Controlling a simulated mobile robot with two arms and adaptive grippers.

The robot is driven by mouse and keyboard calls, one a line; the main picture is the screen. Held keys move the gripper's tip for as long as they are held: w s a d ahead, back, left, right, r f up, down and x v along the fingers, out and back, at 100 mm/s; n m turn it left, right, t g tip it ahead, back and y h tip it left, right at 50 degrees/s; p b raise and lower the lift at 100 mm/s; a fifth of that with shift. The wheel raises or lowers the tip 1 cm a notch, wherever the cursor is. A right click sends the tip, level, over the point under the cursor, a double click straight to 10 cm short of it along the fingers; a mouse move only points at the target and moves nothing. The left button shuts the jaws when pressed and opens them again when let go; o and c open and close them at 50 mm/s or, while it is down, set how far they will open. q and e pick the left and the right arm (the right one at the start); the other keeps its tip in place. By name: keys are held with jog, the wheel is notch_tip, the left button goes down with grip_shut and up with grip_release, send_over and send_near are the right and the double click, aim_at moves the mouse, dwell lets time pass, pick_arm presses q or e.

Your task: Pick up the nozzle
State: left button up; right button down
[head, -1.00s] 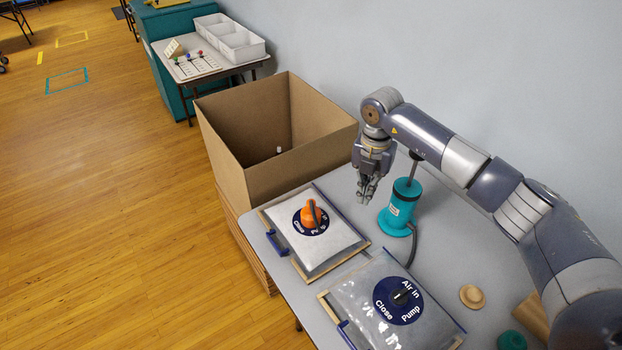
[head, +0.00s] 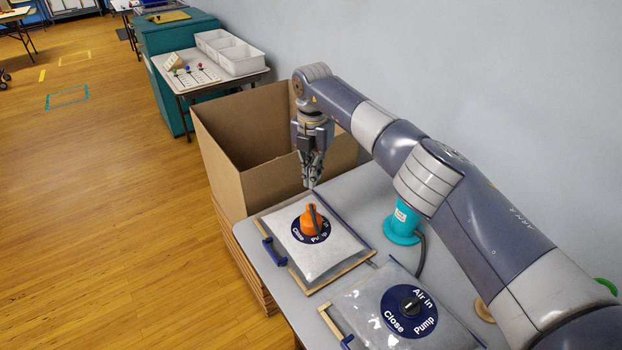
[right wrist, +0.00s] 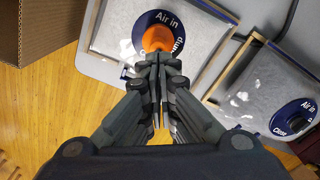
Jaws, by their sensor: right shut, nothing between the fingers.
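The orange piece (head: 310,221), which I take to be the nozzle, stands on the round blue dial of the far clear bag. The dial reads "Close" and "Pump". It also shows in the right wrist view (right wrist: 158,38), just beyond my fingertips. My right gripper (head: 313,184) points down above the far edge of that bag, behind the nozzle in the head view. Its fingers (right wrist: 158,66) are together with nothing between them, and it is apart from the nozzle. My left gripper is not in view.
A near bag with a bare blue dial (head: 408,310) lies on the grey table (head: 280,303). A teal pump (head: 402,222) stands behind, partly hidden by my right arm. A large open cardboard box (head: 215,160) stands at the table's far end. A wooden piece (head: 484,310) is partly covered.

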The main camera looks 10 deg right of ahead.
aim_at(311, 206)
jog(key=c, duration=1.6)
grip_release()
jog(key=shift+w+a+f, duration=0.1)
jog(key=shift+c, duration=0.2)
jog(key=o, duration=0.3)
jog(key=shift+f+n+b, duration=0.2)
jog(key=shift+n+b, duration=0.45)
jog(key=shift+n, duration=0.15)
jog(key=shift+o, duration=0.2)
jog(key=n+b, duration=0.2)
jog(key=n, duration=0.2)
jog(key=f+n+b, duration=0.1)
jog(key=n+b, duration=0.1)
jog(key=n, duration=0.2)
jog(key=n+y+b, duration=0.1)
jog(key=n+b, duration=0.1)
jog(key=n, duration=0.2)
jog(key=shift+s+d+f+t, duration=0.25)
jog(key=shift+s+d+t, duration=0.1)
jog(key=shift+s+t, duration=0.05)
notch_tip(311, 206, down, 5)
jog(key=n+b, duration=0.1)
jog(key=n, duration=0.3)
jog(key=shift+w+a+n, duration=0.1)
jog(key=shift+n, duration=0.2)
jog(key=f, duration=0.4)
jog(key=shift+w+a+p, duration=0.2)
jog(key=shift+a+p, duration=0.05)
jog(key=shift+p, duration=0.15)
jog(key=shift+f, duration=0.6)
